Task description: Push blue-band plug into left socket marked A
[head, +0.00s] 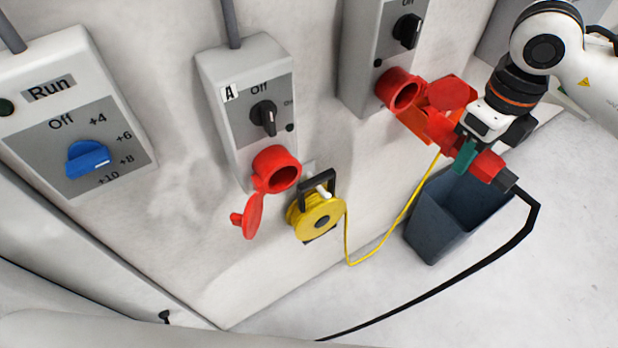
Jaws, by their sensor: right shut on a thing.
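The socket marked A (276,170) is a red round socket under the left switch box (222,85). Its red lid (253,216) hangs open below it, and its mouth looks empty. My right gripper (467,150) is shut on a red plug (487,166) with a black tail end and a black cable. A teal piece shows at the fingers. I cannot make out a blue band on the plug. The plug is held in the air, well to the right of socket A, near the right socket (401,91). My left gripper is not in view.
A yellow cable reel (318,218) hangs just right of socket A; its yellow cable (392,232) runs up behind my right gripper. A dark bin (432,225) stands below the gripper. The black cable (450,285) trails across the floor. A blue-knob panel (75,125) is at left.

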